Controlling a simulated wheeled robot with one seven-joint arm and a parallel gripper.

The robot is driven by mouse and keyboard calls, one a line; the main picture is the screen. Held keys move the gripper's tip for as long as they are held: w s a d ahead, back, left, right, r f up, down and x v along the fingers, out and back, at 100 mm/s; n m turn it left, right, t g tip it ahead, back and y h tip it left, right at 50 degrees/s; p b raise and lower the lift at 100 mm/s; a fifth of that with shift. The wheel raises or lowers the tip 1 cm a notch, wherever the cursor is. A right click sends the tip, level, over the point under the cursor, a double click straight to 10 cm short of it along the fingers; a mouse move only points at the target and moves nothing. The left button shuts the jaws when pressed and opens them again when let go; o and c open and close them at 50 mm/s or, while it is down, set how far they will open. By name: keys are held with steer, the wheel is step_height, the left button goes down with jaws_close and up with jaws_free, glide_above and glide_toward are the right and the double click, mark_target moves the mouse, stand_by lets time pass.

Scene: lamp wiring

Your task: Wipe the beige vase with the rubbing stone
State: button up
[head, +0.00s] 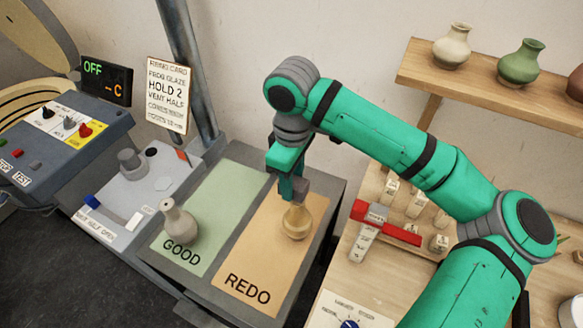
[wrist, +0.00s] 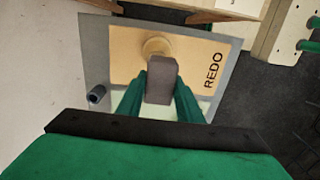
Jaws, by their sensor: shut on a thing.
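A beige vase (head: 297,223) stands upright on the orange REDO half of the board. My gripper (head: 293,186) is right above it, pointing down, shut on a grey-brown block, the rubbing stone (wrist: 162,82). The stone hangs below the green fingers at the height of the vase's neck and hides its mouth in the head view. In the wrist view the vase (wrist: 155,46) shows just beyond the stone, partly covered by it. I cannot tell whether stone and vase touch.
A greyish vase (head: 179,224) stands on the green GOOD half, left of my gripper. A red-handled tool (head: 388,223) and small labelled pieces lie on the wooden bench at right. A shelf (head: 480,88) above holds several vases. A control box (head: 60,140) is at left.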

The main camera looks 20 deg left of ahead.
steer(key=shift+a+r, duration=0.1)
steer(key=shift+r, duration=2.35)
